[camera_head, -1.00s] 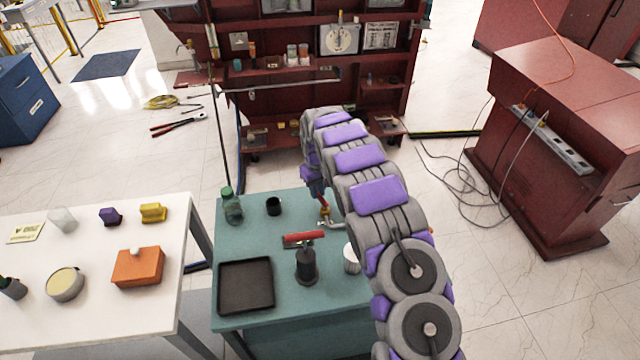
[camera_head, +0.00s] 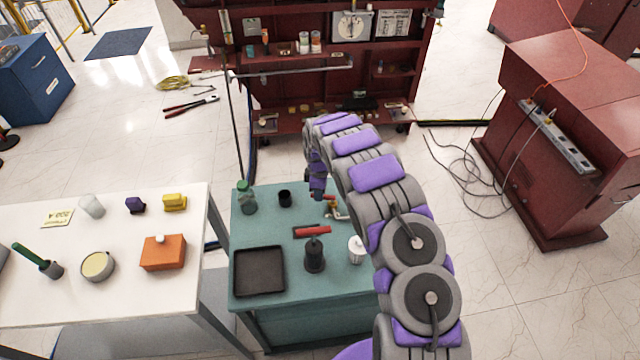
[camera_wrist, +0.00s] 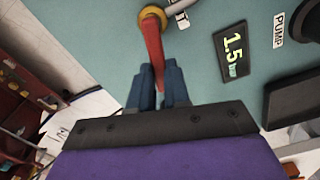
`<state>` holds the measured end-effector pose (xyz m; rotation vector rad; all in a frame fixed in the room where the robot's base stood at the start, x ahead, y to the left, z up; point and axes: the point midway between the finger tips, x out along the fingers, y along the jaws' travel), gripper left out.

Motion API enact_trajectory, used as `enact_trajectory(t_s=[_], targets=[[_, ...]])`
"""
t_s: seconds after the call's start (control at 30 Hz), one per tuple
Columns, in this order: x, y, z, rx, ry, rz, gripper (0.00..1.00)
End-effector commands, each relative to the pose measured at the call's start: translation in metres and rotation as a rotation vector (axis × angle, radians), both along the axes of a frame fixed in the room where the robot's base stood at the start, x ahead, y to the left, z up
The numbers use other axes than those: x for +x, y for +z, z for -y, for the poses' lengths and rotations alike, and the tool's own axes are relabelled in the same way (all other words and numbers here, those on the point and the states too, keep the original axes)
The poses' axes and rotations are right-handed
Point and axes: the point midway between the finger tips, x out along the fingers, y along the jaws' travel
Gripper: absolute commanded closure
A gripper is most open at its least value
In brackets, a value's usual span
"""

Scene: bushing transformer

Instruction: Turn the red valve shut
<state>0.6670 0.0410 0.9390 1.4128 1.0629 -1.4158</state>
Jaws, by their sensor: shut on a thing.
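The red valve handle (camera_wrist: 152,45) rises from a round yellow base on the teal table top in the wrist view. In the head view the valve (camera_head: 333,203) is small, with a metal pipe beside it, and is partly hidden by my arm. My gripper (camera_wrist: 160,88) has its two blue fingers shut on the free end of the red handle, one on each side. It also shows in the head view (camera_head: 318,193), pointing down at the valve. The exact angle of the handle to the pipe is hard to tell.
On the teal table (camera_head: 250,312) stand a black pump (camera_head: 314,256) with a red handle, a black tray (camera_head: 259,271), a green bottle (camera_head: 246,198), a black cup (camera_head: 285,198) and a white can (camera_head: 356,250). A white table (camera_head: 120,295) holds other objects.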

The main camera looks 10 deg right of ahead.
Motion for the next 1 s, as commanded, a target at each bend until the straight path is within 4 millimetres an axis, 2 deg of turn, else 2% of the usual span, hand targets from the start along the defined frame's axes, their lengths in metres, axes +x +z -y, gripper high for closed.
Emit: enact_trajectory(t_s=[0.03,0.4,1.0], targets=[[-0.001,0.005,0.0,0.0,0.037,0.001,1.0],[-0.01,0.004,-0.001,-0.001,0.244,0.004,1.0],[-0.012,0.002,-0.002,-0.001,0.3,0.006,1.0]])
